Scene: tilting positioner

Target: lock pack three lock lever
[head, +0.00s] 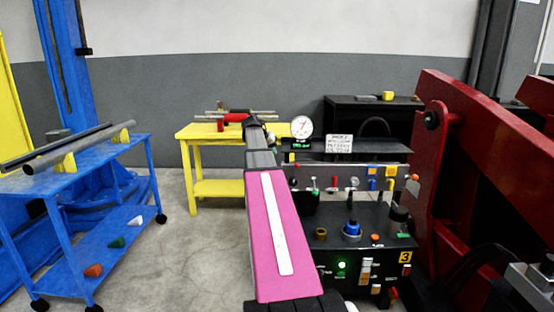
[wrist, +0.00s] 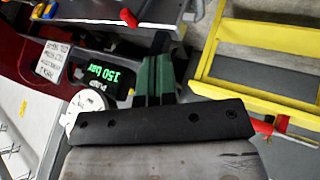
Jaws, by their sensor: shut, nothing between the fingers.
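Pack three is the black control box with a yellow "3" label (head: 405,257) in the head view, right of my pink arm link. On its top are a blue knob (head: 351,229), a dark upright cylinder (head: 398,220) and small orange parts. A green lamp (head: 341,265) glows on its front. I cannot tell which part is the lock lever. In the wrist view my gripper (wrist: 157,64) is shut and empty, its dark green fingers together, near a green "150 bar" display (wrist: 97,74). In the head view my arm reaches away toward the yellow table; the fingers cannot be made out.
A white dial gauge (head: 302,127) and a white text card (head: 338,144) stand behind the box. A yellow table (head: 190,131) holds rods and a red part. A blue cart (head: 95,152) stands left. A large red frame (head: 440,180) closes the right side.

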